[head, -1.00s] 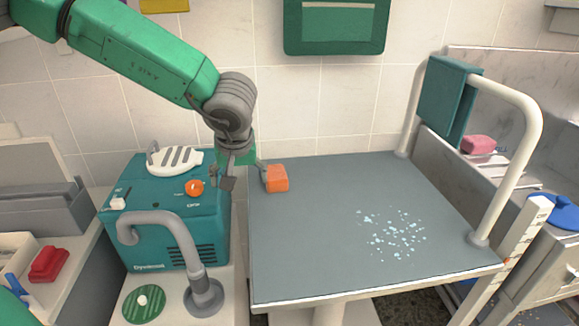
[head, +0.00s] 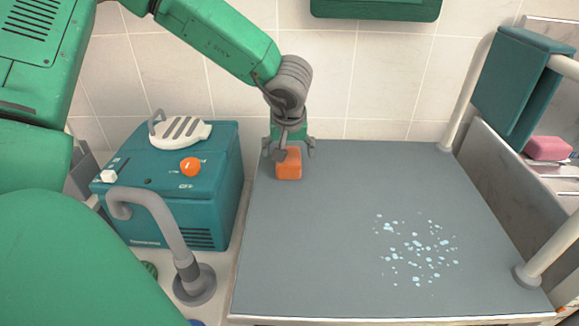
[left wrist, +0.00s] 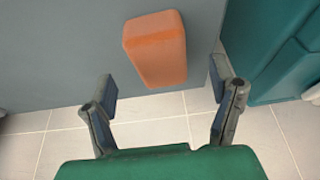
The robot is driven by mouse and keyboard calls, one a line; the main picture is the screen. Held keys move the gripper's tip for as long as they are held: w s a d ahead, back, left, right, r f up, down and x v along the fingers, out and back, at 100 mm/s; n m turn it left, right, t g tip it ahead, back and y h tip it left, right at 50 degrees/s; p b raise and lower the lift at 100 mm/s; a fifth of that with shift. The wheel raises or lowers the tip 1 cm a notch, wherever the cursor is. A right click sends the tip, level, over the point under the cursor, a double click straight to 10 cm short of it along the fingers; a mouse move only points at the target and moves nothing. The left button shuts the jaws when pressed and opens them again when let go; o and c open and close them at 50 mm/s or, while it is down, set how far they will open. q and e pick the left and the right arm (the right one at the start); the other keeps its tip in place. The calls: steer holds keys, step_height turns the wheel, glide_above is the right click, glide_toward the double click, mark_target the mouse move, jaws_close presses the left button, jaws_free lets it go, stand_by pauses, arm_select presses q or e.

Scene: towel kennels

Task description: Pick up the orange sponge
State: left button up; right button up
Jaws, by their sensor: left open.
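The orange sponge (head: 289,166) lies on the grey table top near its back left corner. My left gripper (head: 288,150) is open and points down at the sponge's far side, with its fingers spread to either side. In the left wrist view the sponge (left wrist: 155,48) sits ahead of the open fingers (left wrist: 162,76), in line with the gap between them. The fingers do not appear closed on it. Contact cannot be told. My right gripper is in neither view.
A teal machine (head: 180,195) with a hose and an orange knob stands left of the grey table (head: 330,250). Pale blue spots (head: 415,250) mark the table's right half. A white rail with a teal towel (head: 520,85) stands at the right. The tiled wall is close behind.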

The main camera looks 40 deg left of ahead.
mark_target(288, 157)
arm_select(q)
steer(key=shift+f, duration=0.25)
steer(key=x, duration=0.1)
steer(key=b+x, duration=0.1)
steer(key=x, duration=0.1)
steer(key=b+x, duration=0.1)
steer(key=shift+w+a+f, duration=0.25)
steer(key=shift+w+a, duration=0.1)
steer(key=shift+w, duration=0.05)
steer(key=shift+a, duration=0.15)
steer(key=shift+d+r, duration=0.1)
steer(key=shift+d, duration=0.15)
steer(key=shift+a+f+p, duration=0.1)
steer(key=shift+f+p, duration=0.15)
steer(key=shift+p, duration=0.25)
steer(key=c, duration=1.1)
